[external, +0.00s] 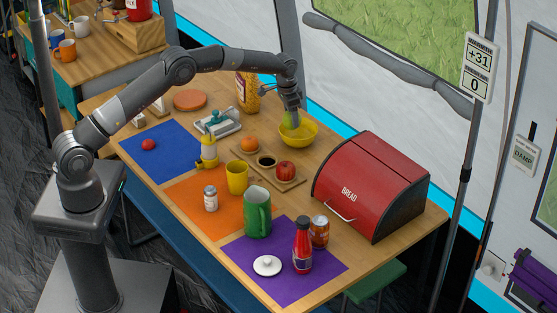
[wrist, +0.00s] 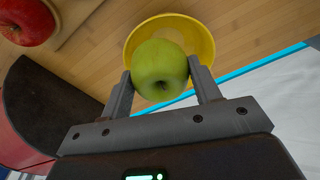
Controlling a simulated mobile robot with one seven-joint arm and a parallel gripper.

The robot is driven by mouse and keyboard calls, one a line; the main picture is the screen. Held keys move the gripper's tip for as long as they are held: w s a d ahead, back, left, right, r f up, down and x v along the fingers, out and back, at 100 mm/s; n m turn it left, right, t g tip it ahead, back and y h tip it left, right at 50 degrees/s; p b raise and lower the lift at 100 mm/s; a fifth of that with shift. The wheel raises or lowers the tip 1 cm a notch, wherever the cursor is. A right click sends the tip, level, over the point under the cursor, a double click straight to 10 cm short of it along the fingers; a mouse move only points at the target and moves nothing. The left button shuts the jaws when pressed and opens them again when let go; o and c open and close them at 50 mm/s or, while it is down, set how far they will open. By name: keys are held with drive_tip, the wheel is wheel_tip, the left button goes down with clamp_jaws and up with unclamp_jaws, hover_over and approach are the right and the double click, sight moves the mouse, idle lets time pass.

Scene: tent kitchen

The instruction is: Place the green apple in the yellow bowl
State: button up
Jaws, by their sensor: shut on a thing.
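The green apple (wrist: 160,68) is between the two fingers of my gripper (wrist: 163,90), which is shut on it. In the external view the green apple (external: 290,118) shows under my gripper (external: 290,112), partly hidden by the fingers. The yellow bowl (external: 298,136) stands on the table at the back, right below the apple. In the wrist view the yellow bowl (wrist: 203,40) shows behind the apple, with its rim around it. I cannot tell whether the apple touches the bowl.
A red bread box (external: 370,185) stands to the right of the bowl.

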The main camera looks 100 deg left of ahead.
sight(291, 126)
drive_tip(key=shift+f, duration=1.95)
drive_tip(key=shift+f, duration=0.55)
drive_tip(key=o, duration=1)
drive_tip(key=shift+o, duration=0.2)
drive_tip(key=r, duration=0.4)
drive_tip(key=s+r, duration=0.1)
drive_tip(key=r, duration=0.8)
drive_tip(key=shift+s+d, duration=0.15)
drive_tip(key=shift+d, duration=0.25)
